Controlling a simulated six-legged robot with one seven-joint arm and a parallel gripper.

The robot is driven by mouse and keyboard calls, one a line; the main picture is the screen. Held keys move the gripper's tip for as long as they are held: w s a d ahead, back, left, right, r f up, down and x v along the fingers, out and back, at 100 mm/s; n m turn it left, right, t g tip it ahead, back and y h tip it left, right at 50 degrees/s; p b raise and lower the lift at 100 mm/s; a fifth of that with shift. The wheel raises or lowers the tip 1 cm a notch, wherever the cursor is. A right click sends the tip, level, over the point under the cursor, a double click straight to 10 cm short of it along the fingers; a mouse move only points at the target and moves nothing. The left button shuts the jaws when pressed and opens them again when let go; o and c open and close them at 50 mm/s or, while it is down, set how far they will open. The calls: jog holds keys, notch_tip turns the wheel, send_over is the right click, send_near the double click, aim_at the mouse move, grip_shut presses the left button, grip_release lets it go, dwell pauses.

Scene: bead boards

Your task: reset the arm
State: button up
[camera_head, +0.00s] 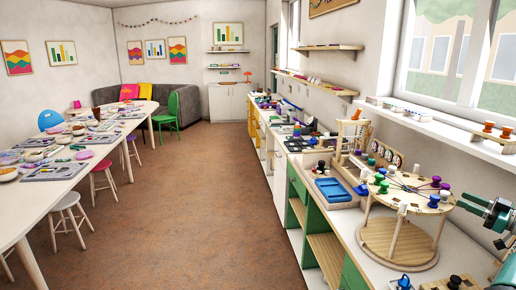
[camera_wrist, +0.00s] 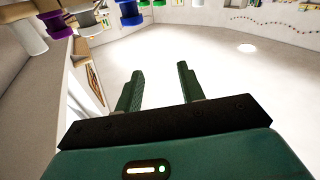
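My gripper (camera_wrist: 160,72) shows in the wrist view with its two green fingers apart and nothing between them. In the head view my green gripper and wrist (camera_head: 497,218) are at the far right edge, partly cut off by the frame. They are just right of a round wooden stand (camera_head: 400,243) that carries several coloured spools on its top disc.
A counter (camera_head: 340,238) along the right wall holds a blue tray (camera_head: 333,190), a wooden tower and many small items. A window sill (camera_head: 440,127) runs above it. A long white table (camera_head: 35,200) with trays and stools stands at left. The brown floor between is clear.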

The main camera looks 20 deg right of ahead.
jog(key=w+a+r+m+t+h, duration=0.2)
jog(key=w+a+r+h, duration=0.2)
jog(key=w+r, duration=0.5)
jog(key=w+a+r+m+t+h, duration=0.2)
jog(key=w+a+r+h, duration=0.3)
jog(key=r, duration=0.5)
jog(key=w+a+r+m+g+h, duration=0.2)
jog(key=a+r+m+h, duration=0.1)
jog(key=a, duration=0.4)
jog(key=w+a+r+m+g+h, duration=0.1)
jog(key=w+a+r+m+h, duration=0.2)
jog(key=a, duration=0.4)
jog(key=s+a+f+g+y, duration=0.1)
jog(key=s+a+f+g, duration=0.2)
jog(key=a, duration=0.5)
jog(key=s+a+f+g+y, duration=0.1)
jog(key=s+a+f, duration=0.3)
jog(key=a, duration=0.5)
jog(key=s+a+f+g+y, duration=0.1)
jog(key=s+a+f+g, duration=0.2)
jog(key=a, duration=0.5)
jog(key=s+a+f+n+g+y, duration=0.4)
jog(key=s+a+f+g+y, duration=0.1)
jog(key=s+a+f, duration=1.3)
jog(key=shift+s+a+n+g+y, duration=0.3)
jog(key=shift+s+a+n+g, duration=0.15)
jog(key=shift+s, duration=0.25)
